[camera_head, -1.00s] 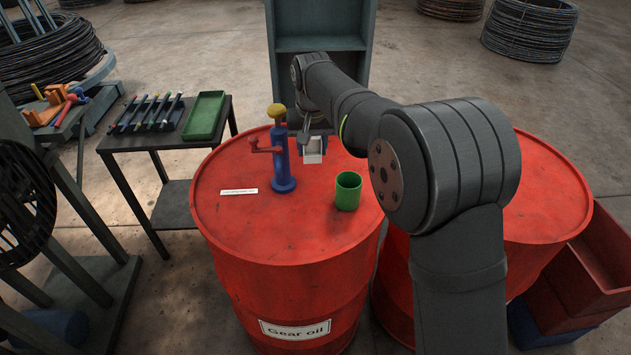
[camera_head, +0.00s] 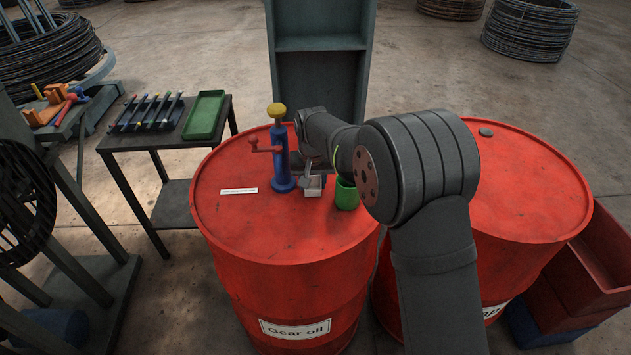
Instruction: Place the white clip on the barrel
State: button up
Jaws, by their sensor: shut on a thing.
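The white clip (camera_head: 313,188) is a small pale, square-looking piece at the end of my gripper (camera_head: 308,180). My gripper is shut on it, low over the top of the left red barrel (camera_head: 270,235), which is labelled "Gear oil". The clip is between the blue hand pump and the green cup. I cannot tell whether it touches the barrel top. My arm's links hide part of the gripper from behind.
A blue pump (camera_head: 281,165) with a red handle and yellow knob stands just left of my gripper. A green cup (camera_head: 347,194) stands just right. A white label strip (camera_head: 239,191) lies on the barrel's left side. The barrel's front top is clear.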

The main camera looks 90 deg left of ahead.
aim_at(313, 190)
jog(key=shift+f, duration=0.2)
jog(key=o, duration=0.9)
jog(key=shift+o, duration=0.2)
jog(key=shift+r, duration=0.1)
jog(key=shift+o, duration=0.5)
notch_tip(313, 190, up, 12)
jog(key=d, duration=0.1)
jog(key=shift+d, duration=0.4)
